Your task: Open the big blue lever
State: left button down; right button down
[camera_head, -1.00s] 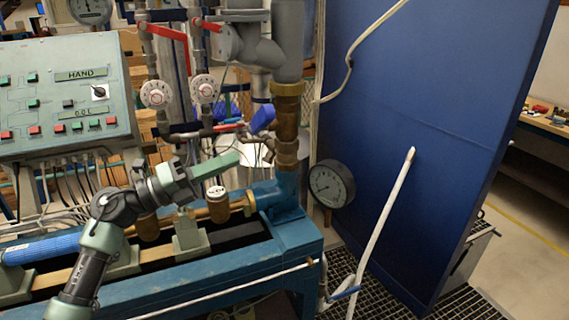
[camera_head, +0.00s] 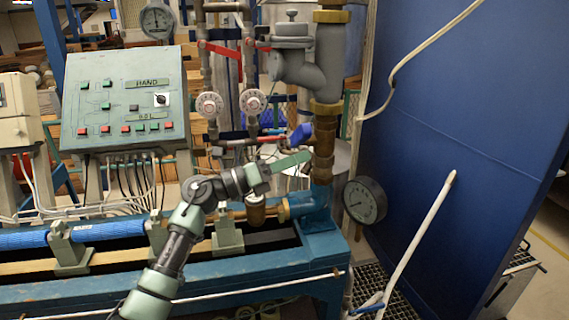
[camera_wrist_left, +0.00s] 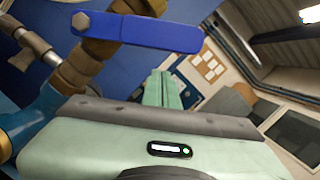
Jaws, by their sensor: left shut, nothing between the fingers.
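The big blue lever (camera_head: 300,134) sits beside the brass vertical pipe (camera_head: 324,140) in the head view, partly seen behind my gripper. My right gripper is not in view.
A control panel (camera_head: 125,98) stands at the left. Red levers (camera_head: 219,48) and round white dials (camera_head: 252,101) are behind the gripper. A pressure gauge (camera_head: 365,200) and a blue wall panel (camera_head: 470,110) are at the right. The blue bench frame (camera_head: 240,277) lies below.

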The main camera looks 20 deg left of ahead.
pick_arm(q)
jog(key=shift+w+a+r+p, duration=0.15)
jog(key=shift+w+a+r, duration=0.1)
jog(key=shift+r, duration=0.2)
jog(key=shift+w+a+r+p, duration=0.15)
jog(key=shift+w+a+r, duration=0.05)
jog(key=shift+r, duration=0.2)
